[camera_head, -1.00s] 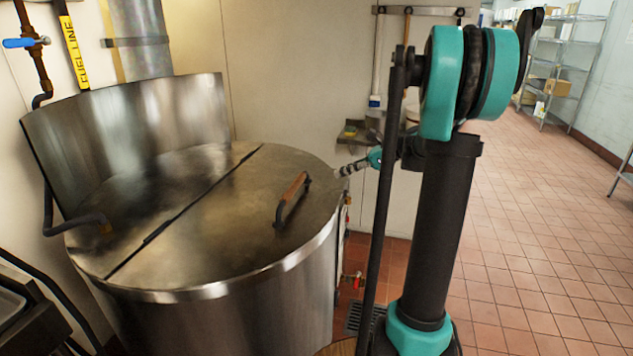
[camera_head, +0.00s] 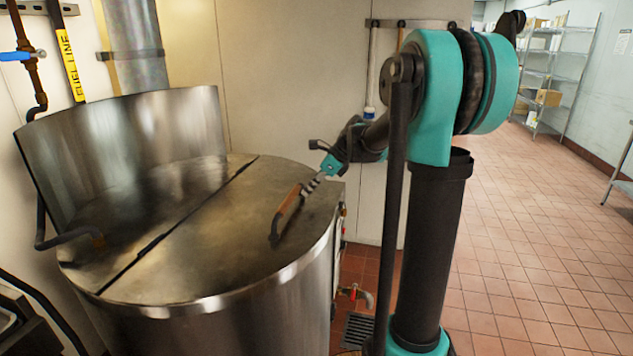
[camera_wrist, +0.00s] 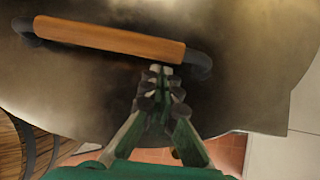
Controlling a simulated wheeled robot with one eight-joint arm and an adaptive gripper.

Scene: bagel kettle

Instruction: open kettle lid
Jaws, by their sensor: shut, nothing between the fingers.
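The large steel kettle (camera_head: 240,315) stands at the left with its flat round lid (camera_head: 205,225) lying down. A seam crosses the lid. The lid's handle (camera_head: 287,212) has a wooden bar on dark end brackets and sits on the front right half. In the wrist view the handle's wooden bar (camera_wrist: 110,37) runs across the top. My gripper (camera_head: 313,183) is at the right rim of the lid, close to the handle's far end. In the wrist view my gripper (camera_wrist: 160,72) is shut and empty, its tips just below the bar's right end. I cannot tell whether they touch it.
A curved steel guard (camera_head: 130,140) rises behind the kettle. A red-handled valve (camera_head: 352,292) sticks out low at the kettle's right side. Open tiled floor (camera_head: 530,250) lies to the right, with a wire shelf (camera_head: 550,80) beyond.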

